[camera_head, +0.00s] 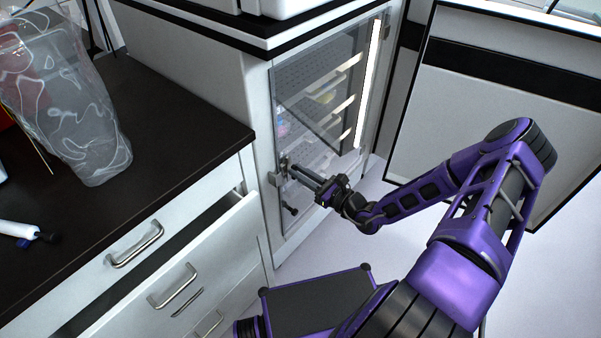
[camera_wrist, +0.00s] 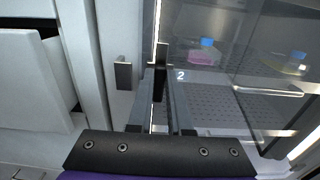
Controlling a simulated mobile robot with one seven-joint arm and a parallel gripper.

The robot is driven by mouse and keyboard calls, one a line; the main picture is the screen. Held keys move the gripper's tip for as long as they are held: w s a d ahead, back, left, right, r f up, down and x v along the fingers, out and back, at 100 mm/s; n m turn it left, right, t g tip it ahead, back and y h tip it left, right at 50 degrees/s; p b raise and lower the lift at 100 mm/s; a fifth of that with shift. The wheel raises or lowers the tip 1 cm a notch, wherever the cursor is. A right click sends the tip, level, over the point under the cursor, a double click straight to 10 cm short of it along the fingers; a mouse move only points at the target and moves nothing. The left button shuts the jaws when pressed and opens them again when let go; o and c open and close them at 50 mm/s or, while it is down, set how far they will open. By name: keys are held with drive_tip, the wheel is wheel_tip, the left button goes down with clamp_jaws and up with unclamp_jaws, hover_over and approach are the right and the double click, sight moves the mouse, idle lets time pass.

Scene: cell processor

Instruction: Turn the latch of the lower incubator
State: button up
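The lower incubator (camera_head: 318,95) is a cabinet with a glass door and lit shelves. Its latch (camera_head: 284,166) is a small dark handle at the door's left edge. In the wrist view the latch (camera_wrist: 161,72) stands upright, with a short crossbar, by a "2" mark on the glass. My gripper (camera_head: 296,170) reaches the latch from the right. In the wrist view its two grey fingers (camera_wrist: 161,98) lie on either side of the latch's lower part, with a gap visible on the left. The fingers look open around it; contact on the right is unclear.
A dark block (camera_wrist: 123,74) sits on the frame left of the latch. Flasks (camera_wrist: 205,52) stand on the shelves behind the glass. An open drawer (camera_head: 190,258) juts out at the left, below the dark counter (camera_head: 165,110). Open floor lies to the right of the incubator.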

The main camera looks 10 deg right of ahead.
clamp_jaws()
drive_tip(key=shift+r+m+p, duration=0.1)
drive_tip(key=shift+m+p, duration=0.25)
drive_tip(key=shift+m, duration=0.05)
drive_tip(key=shift+m+p, duration=0.45)
drive_tip(key=shift+m, duration=0.25)
drive_tip(key=m+p, duration=0.1)
drive_tip(key=m, duration=0.4)
drive_tip(key=f+m+p, duration=0.1)
drive_tip(key=m, duration=0.4)
drive_tip(key=d+m, duration=0.1)
drive_tip(key=m, duration=0.4)
drive_tip(key=shift+w+f+m+p, duration=0.25)
drive_tip(key=shift+w+m+p, duration=0.05)
drive_tip(key=shift+w+p, duration=0.1)
drive_tip(key=o, duration=0.6)
unclamp_jaws()
drive_tip(key=shift+c, duration=0.2)
